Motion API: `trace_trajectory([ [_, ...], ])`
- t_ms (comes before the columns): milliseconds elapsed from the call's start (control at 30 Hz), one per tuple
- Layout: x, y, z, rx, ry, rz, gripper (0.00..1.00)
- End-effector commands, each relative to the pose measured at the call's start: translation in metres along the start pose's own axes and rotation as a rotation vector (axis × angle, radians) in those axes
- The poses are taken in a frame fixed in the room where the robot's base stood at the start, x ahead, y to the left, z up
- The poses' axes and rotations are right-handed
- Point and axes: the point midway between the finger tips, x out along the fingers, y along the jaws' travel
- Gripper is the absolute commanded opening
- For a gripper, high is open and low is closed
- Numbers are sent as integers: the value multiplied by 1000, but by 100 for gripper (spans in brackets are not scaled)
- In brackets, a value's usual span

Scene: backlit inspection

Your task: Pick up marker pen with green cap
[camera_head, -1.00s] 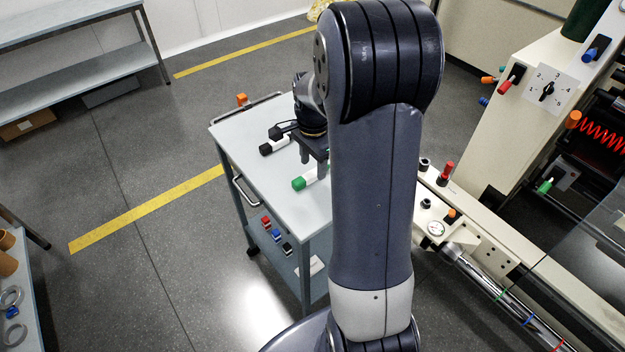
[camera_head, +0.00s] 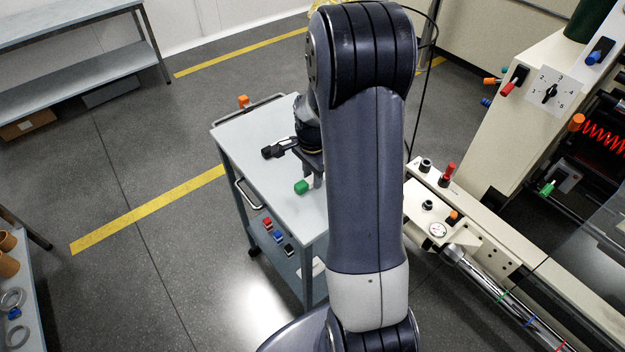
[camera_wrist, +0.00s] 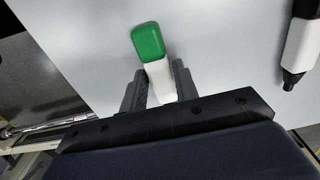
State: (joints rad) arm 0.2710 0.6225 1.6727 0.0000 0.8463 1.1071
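The marker pen with green cap (camera_head: 301,187) lies on the grey cart top; in the head view its green end shows and the rest is hidden behind my gripper and arm. In the wrist view its green cap (camera_wrist: 148,42) points away from my gripper and its white body runs back between the fingers. My gripper (camera_wrist: 158,78) is low over the cart top, one finger on each side of the white body. A narrow gap shows beside the left finger; the right finger is very close to the pen. In the head view my gripper (camera_head: 314,178) is partly hidden by my arm.
A black-and-white marker (camera_wrist: 300,45) lies to the right in the wrist view. The cart top (camera_head: 240,135) is clear at its left. A cream machine (camera_head: 480,150) stands to the right.

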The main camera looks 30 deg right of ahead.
Motion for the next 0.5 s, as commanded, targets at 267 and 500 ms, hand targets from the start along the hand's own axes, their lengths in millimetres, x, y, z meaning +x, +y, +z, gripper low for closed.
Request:
trace_trajectory([
  [267,0,0,0,0,0,0,6],
  [500,0,0,0,0,0,0,0],
])
